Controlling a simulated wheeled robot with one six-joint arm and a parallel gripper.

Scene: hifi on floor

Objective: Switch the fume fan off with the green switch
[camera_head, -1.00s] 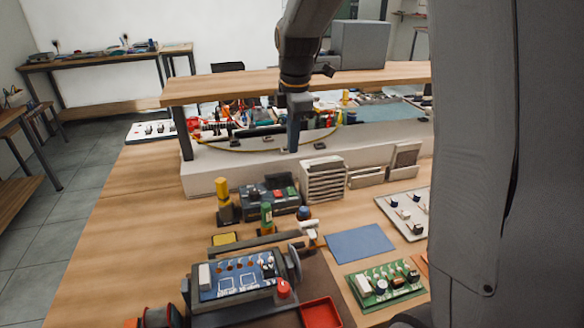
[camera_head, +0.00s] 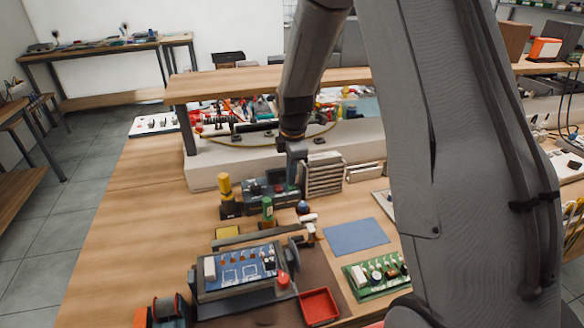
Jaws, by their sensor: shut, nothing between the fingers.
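A dark switch box (camera_head: 258,197) stands at the back of the bench, in front of the white ledge. A red switch (camera_head: 279,188) shows on its top face. A small greenish spot to its left is too small to read clearly. My gripper (camera_head: 293,178) points down at the right end of this box, fingers shut and empty, and hides part of it. Whether it touches the box I cannot tell. A pale slatted unit (camera_head: 324,176) stands just right of the gripper; I cannot tell whether it is the fume fan.
A wooden shelf (camera_head: 230,84) spans above the ledge, behind my arm. A yellow-topped post (camera_head: 225,187) and a green-topped bottle (camera_head: 267,208) stand near the box. A circuit board in a holder (camera_head: 240,268), a red tray (camera_head: 319,306) and a blue mat (camera_head: 356,236) lie nearer.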

